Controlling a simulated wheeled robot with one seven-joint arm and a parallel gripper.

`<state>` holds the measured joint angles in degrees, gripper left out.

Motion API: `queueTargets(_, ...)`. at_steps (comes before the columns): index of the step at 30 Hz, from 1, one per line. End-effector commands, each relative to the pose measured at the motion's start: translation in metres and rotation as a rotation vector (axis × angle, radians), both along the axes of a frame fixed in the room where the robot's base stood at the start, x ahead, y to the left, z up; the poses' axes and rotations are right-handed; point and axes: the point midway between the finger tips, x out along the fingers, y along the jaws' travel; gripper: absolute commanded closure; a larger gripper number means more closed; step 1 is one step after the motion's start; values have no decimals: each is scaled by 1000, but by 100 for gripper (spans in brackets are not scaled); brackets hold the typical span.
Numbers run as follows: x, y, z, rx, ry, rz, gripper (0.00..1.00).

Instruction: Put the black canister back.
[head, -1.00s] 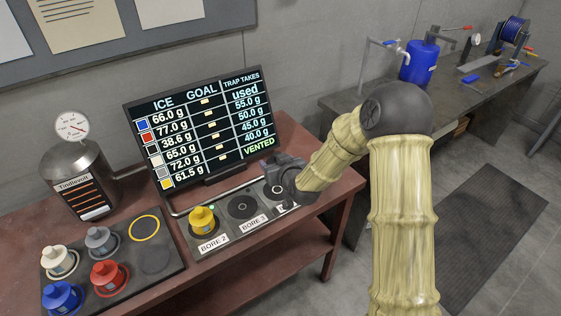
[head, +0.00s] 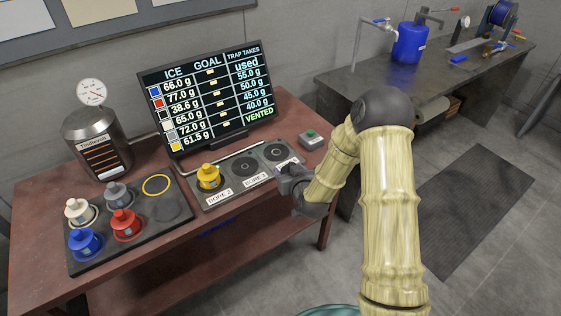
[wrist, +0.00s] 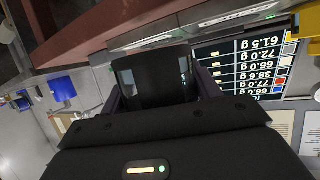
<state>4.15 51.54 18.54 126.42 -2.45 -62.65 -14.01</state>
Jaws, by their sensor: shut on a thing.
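My gripper (head: 290,180) is shut on the black canister (wrist: 155,82), which fills the space between the fingers in the wrist view. In the head view the gripper is at the front edge of the bore board (head: 212,203), and I cannot make the canister out from it. The dark tray (head: 130,242) on the left holds white (head: 80,211), grey (head: 118,194), blue (head: 85,242) and red (head: 124,223) canisters. Its yellow-ringed place (head: 157,185) and dark round place (head: 173,208) are empty. The yellow canister (head: 208,177) stands in Bore 2.
Bore 3 (head: 244,166) and the bore right of it (head: 278,151) are empty. A screen (head: 210,85) stands behind the board, and a steel vessel with a gauge (head: 97,145) behind the tray. A green-button box (head: 311,139) sits right of the board. Floor is open at right.

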Motion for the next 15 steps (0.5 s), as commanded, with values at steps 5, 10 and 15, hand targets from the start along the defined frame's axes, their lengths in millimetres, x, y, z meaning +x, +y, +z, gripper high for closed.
queueTargets(5,-11,-23,-29,2,6,-48,63)
queueTargets(10,-28,-47,-60,3,10,-101,63)
queueTargets(15,-61,-80,-102,-2,14,-174,63)
